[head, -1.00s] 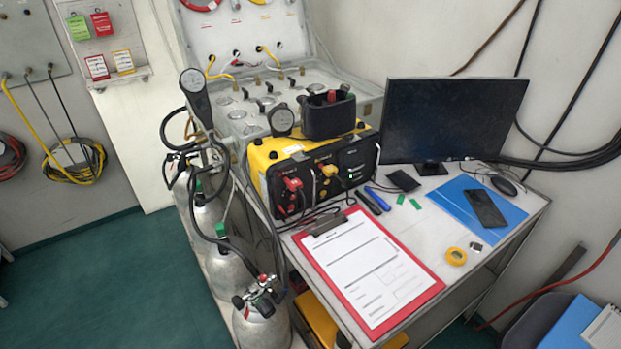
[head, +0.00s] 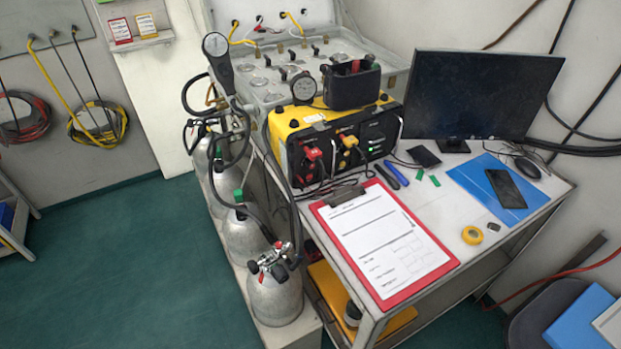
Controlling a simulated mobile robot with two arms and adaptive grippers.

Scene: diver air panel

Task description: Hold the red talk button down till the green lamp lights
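The yellow and black comms unit (head: 284,124) stands on the trolley top, its black front facing me. A small green light (head: 370,153) glows on the right part of that front. A red plug or knob (head: 313,154) and a yellow one (head: 348,141) sit on the front, with cables below. A black open-topped holder (head: 352,90) rests on top of the unit, with a small red part (head: 355,67) showing in it. I cannot tell which red part is the talk button. Neither of my grippers is in view.
A red clipboard (head: 447,266) covers the trolley's near side. Gas cylinders (head: 275,298) stand left of the trolley. The green floor (head: 130,260) further left is clear.

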